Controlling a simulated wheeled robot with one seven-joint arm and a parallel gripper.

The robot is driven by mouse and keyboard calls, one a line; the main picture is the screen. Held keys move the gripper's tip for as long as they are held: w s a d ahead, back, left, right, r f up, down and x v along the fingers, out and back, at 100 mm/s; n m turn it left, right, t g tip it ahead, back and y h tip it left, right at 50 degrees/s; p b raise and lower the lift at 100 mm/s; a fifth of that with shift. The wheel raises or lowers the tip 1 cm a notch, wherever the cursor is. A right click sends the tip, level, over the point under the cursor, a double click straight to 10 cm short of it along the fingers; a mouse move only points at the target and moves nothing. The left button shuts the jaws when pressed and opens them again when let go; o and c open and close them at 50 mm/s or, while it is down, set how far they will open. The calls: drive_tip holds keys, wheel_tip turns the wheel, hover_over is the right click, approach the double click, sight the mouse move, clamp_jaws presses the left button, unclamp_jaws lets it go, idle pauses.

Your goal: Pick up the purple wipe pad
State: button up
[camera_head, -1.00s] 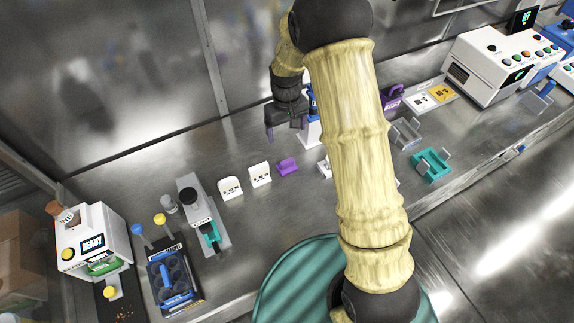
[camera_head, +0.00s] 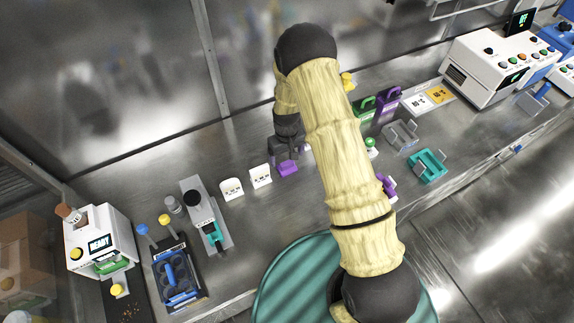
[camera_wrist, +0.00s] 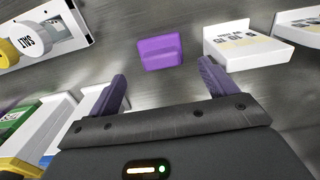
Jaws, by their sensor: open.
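The purple wipe pad (camera_head: 288,168) is a small block lying on the metal bench, just right of the white labelled blocks. In the wrist view the pad (camera_wrist: 160,52) lies beyond my fingertips, near the middle between their lines. My gripper (camera_wrist: 163,80) is open and empty, with a purple finger on each side, and it does not touch the pad. In the head view my gripper (camera_head: 285,153) hangs right beside the far side of the pad, and the fingers are mostly hidden.
White labelled blocks (camera_head: 260,175) stand close left of the pad; one (camera_wrist: 245,45) is near my right finger in the wrist view. A white item marked SALT (camera_wrist: 45,38) lies upper left. Green (camera_head: 363,108) and purple holders (camera_head: 389,98) stand to the right. My arm hides some bench.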

sight(287, 162)
drive_tip(key=shift+f, duration=0.1)
drive_tip(key=shift+s+f+p, duration=0.15)
drive_tip(key=shift+f+p, duration=0.5)
drive_tip(key=shift+f, duration=0.6)
drive_tip(key=shift+s+f+p, duration=0.1)
drive_tip(key=shift+f+p, duration=0.55)
drive_tip(key=shift+f, duration=0.6)
drive_tip(key=c, duration=1.1)
